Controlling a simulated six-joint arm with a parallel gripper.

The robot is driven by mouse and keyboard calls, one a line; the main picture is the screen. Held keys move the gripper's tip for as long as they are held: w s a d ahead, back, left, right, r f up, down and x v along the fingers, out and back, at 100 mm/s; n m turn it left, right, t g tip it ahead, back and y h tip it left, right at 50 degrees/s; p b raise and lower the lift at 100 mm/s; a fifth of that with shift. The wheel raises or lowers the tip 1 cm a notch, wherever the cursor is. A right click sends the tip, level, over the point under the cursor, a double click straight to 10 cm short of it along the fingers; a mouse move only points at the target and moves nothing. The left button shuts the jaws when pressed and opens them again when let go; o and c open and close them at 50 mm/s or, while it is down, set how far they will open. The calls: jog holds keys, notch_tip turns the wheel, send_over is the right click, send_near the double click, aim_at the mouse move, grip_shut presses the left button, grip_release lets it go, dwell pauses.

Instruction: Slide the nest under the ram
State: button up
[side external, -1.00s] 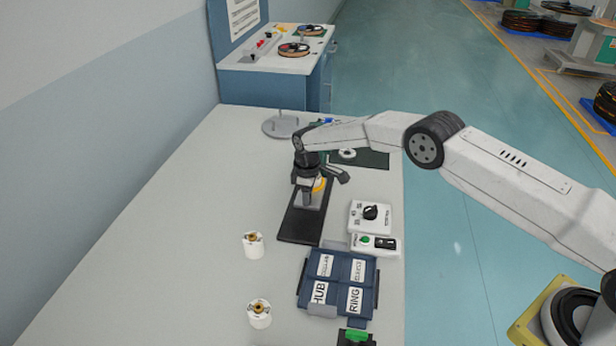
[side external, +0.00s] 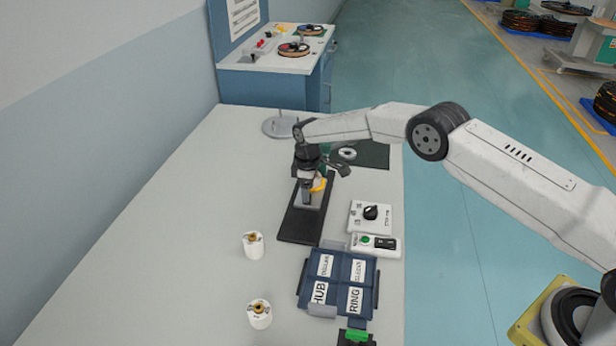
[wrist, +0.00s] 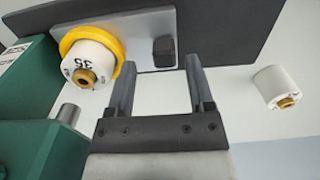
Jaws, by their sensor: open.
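The nest is a grey plate (wrist: 150,22) on a dark track; in the side view the track (side external: 297,228) lies mid-table. A yellow ring (wrist: 112,40) sits on the nest around a white hub (wrist: 88,68) marked 35. A black knob (wrist: 163,50) stands on the plate. My gripper (wrist: 160,66) is open, its fingertips either side of the knob in the picture; contact cannot be told. In the side view my gripper (side external: 308,192) points down over the nest and partly hides it. A silver cylinder (wrist: 68,117), perhaps the ram, shows beside the green press body (wrist: 30,100).
A white hub (side external: 253,245) and another (side external: 259,313) stand on the table at left. A blue labelled tray (side external: 338,283), a dial box (side external: 370,216) and a button box (side external: 375,243) stand right of the track. The table's left side is clear.

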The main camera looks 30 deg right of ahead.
jog(key=shift+r, duration=3)
jog(key=shift+d+r, duration=0.1)
jog(key=shift+r, duration=0.05)
jog(key=shift+s+d+r, duration=0.2)
jog(key=shift+s+r, duration=0.15)
jog(key=shift+r, duration=0.1)
jog(key=s+d+r+m+t, duration=0.1)
jog(key=s+d+r+m, duration=0.1)
jog(key=s, duration=0.9)
jog(key=s+d+r+m, duration=0.2)
jog(key=s+r+m, duration=0.1)
jog(key=s, duration=0.8)
jog(key=s+d+r+m+t, duration=0.1)
jog(key=s+d+r+m, duration=0.1)
jog(key=s, duration=0.9)
jog(key=shift+s+d+r+m+t, duration=0.2)
jog(key=shift+d+r+m+t, duration=0.15)
jog(key=shift+r+m, duration=0.45)
